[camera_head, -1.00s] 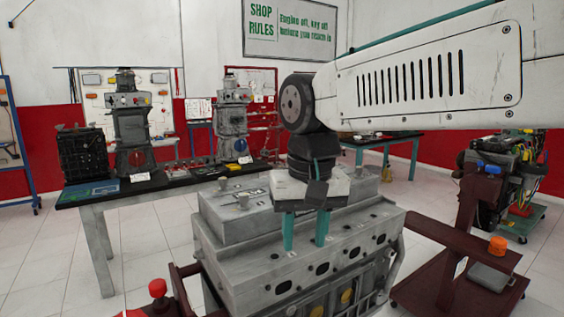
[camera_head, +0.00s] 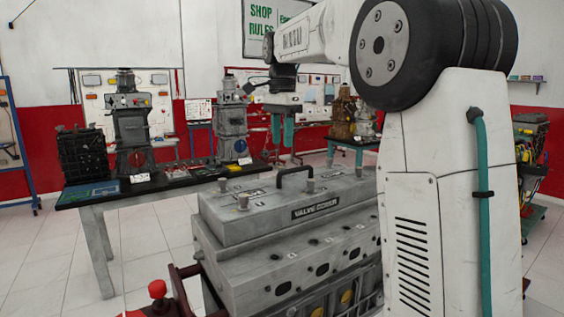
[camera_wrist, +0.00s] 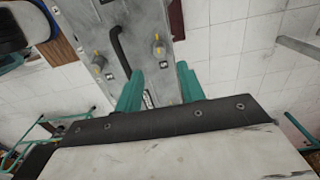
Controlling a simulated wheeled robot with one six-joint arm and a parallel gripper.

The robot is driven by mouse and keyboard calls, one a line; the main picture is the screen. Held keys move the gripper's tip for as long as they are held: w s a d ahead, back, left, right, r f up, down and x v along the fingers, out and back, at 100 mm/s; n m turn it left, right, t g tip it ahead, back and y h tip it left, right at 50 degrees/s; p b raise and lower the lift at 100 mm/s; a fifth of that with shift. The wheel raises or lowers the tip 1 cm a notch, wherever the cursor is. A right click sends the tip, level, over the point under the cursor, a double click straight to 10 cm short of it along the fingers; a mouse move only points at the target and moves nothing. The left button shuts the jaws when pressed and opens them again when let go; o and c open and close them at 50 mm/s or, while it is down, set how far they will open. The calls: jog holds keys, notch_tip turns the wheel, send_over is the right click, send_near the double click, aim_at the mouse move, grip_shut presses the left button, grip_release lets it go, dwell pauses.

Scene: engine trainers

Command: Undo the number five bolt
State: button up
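A grey engine with a raised valve cover (camera_head: 300,212) stands in front of me. Several bolts stick up from the cover, such as a front-left bolt (camera_head: 243,202) and a front-middle bolt (camera_head: 310,187). The wrist view shows two bolts, one left (camera_wrist: 98,65) and one right (camera_wrist: 158,47), with small number tags too small to read. I cannot tell which is number five. My gripper (camera_head: 282,130) has teal fingers pointing down, apart with nothing between them. It is raised beyond the cover; its fingers also show over the cover in the wrist view (camera_wrist: 160,88).
A black handle (camera_head: 295,174) arches from the cover top. A bench (camera_head: 95,202) with engine parts stands at the left. A red knob (camera_head: 157,289) is near the front left. My arm hides the right side of the engine.

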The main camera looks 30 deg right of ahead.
aim_at(282, 167)
notch_tip(282, 167, down, 7)
dwell(0.3)
grip_shut()
